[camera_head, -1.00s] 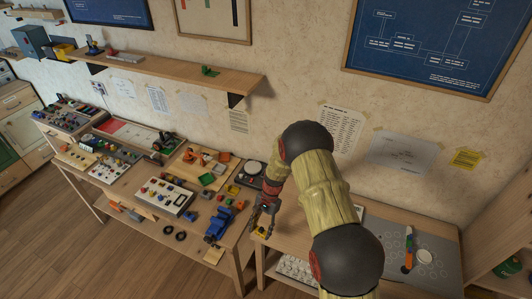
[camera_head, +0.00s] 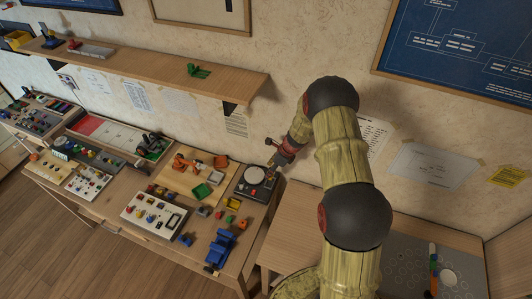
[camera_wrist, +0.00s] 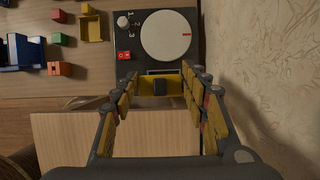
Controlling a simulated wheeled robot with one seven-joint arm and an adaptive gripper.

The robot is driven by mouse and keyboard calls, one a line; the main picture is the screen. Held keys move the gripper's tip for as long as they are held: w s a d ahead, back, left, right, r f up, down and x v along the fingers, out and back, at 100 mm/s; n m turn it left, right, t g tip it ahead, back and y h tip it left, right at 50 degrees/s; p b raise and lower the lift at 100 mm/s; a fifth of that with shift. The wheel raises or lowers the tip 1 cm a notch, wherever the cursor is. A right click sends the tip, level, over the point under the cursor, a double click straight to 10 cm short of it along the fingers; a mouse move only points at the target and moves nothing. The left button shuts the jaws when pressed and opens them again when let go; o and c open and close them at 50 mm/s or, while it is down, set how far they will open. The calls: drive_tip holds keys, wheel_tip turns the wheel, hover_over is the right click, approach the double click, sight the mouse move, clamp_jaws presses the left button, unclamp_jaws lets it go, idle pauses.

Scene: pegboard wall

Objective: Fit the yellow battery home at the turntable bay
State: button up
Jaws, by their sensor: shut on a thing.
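The turntable (camera_head: 246,187) is a dark box with a round white disc at the right end of the left workbench. In the wrist view, the turntable (camera_wrist: 128,50) has a red switch, a white knob and the numbers 1, 2, 3. My gripper (camera_wrist: 161,86) is shut on the yellow battery (camera_wrist: 174,84), which has a dark middle part. The battery is at the turntable's near edge, by a slot-like bay (camera_wrist: 164,72); whether it is touching or inside cannot be told. In the head view, my gripper (camera_head: 271,173) is at the turntable's right side and the battery is not clear.
A blue toy vehicle (camera_head: 221,246) and small coloured blocks lie left of the turntable. A panel of knobs (camera_head: 153,216) is farther left. The wall rises close behind, under a wooden shelf (camera_head: 165,77). The right-hand table top (camera_head: 300,225) looks clear near the gap.

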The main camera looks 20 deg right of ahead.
drive_tip(key=shift+w+d+f, duration=0.1)
drive_tip(key=shift+w, duration=0.4)
drive_tip(key=shift+s+f+b, duration=0.1)
drive_tip(key=shift+f+b, duration=0.15)
drive_tip(key=shift+b, duration=0.1)
drive_tip(key=b, duration=0.4)
hover_over(267, 181)
drive_tip(key=s+d, duration=0.1)
drive_tip(key=shift+s+f, duration=0.15)
drive_tip(key=shift+f, duration=2.2)
drive_tip(key=shift+f+b, duration=0.7)
drive_tip(key=shift+f, duration=0.7)
drive_tip(key=o, duration=1.3)
drive_tip(key=shift+o, duration=0.4)
drive_tip(key=o, duration=0.3)
drive_tip(key=shift+r, duration=0.1)
